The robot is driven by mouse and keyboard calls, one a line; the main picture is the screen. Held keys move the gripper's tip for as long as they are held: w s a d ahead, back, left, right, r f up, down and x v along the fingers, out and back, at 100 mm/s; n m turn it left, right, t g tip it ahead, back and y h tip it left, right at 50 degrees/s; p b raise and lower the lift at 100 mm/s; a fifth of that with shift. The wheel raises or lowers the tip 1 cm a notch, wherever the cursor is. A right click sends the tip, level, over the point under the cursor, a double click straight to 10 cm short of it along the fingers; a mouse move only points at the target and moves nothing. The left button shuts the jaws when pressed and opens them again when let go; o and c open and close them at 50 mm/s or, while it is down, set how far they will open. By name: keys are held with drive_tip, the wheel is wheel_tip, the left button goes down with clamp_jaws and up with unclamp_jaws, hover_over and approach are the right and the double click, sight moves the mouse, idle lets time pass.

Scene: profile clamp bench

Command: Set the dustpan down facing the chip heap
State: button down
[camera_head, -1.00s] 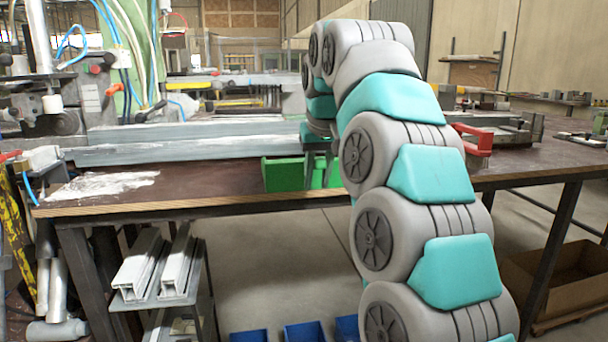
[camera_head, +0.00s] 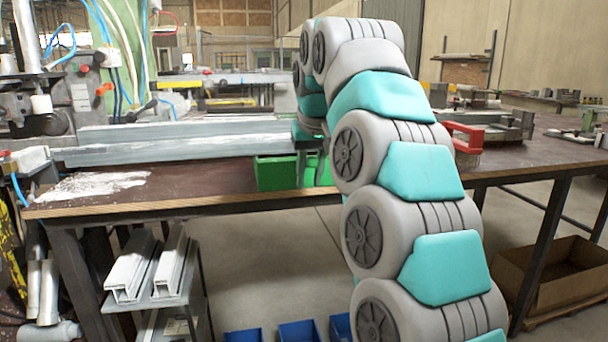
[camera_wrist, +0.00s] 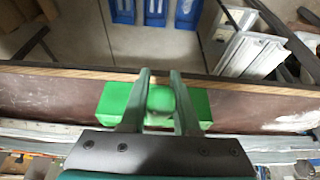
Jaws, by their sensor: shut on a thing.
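The green dustpan (camera_head: 278,174) is at the bench's front edge, partly hidden behind my arm. It also shows in the wrist view (camera_wrist: 112,104). My gripper (camera_wrist: 160,76) is shut on the dustpan, its two fingers either side of the pan's middle; in the head view my gripper (camera_head: 310,160) is mostly hidden. I cannot tell whether the pan touches the bench top or which way its mouth faces. The chip heap (camera_head: 90,186), a flat patch of whitish chips, lies on the bench to the left, with bare bench between it and the pan.
A long grey profile (camera_head: 180,149) lies behind the pan and heap. A red-handled brush (camera_head: 464,136) and a vise (camera_head: 515,125) stand right of my arm. White profiles (camera_head: 133,272) and blue bins (camera_head: 298,331) are below. The bench top (camera_head: 205,178) left of the pan is clear.

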sight(310, 159)
drive_tip(key=shift+r, duration=0.2)
drive_tip(key=shift+r+p, duration=0.3)
drive_tip(key=shift+r, duration=0.45)
wheel_tip(310, 159, up, 2)
drive_tip(key=shift+r+p, duration=0.1)
drive_tip(key=shift+p, duration=0.95)
drive_tip(key=shift+s+f+b, duration=0.2)
drive_tip(key=shift+s+b, duration=0.1)
drive_tip(key=shift+b, duration=0.05)
drive_tip(key=s+d+r+b, duration=0.1)
drive_tip(key=s+d, duration=0.3)
drive_tip(key=s, duration=1)
drive_tip(key=shift+s+d+r+b, duration=0.2)
drive_tip(key=shift+s+b, duration=0.2)
drive_tip(key=shift+b, duration=0.3)
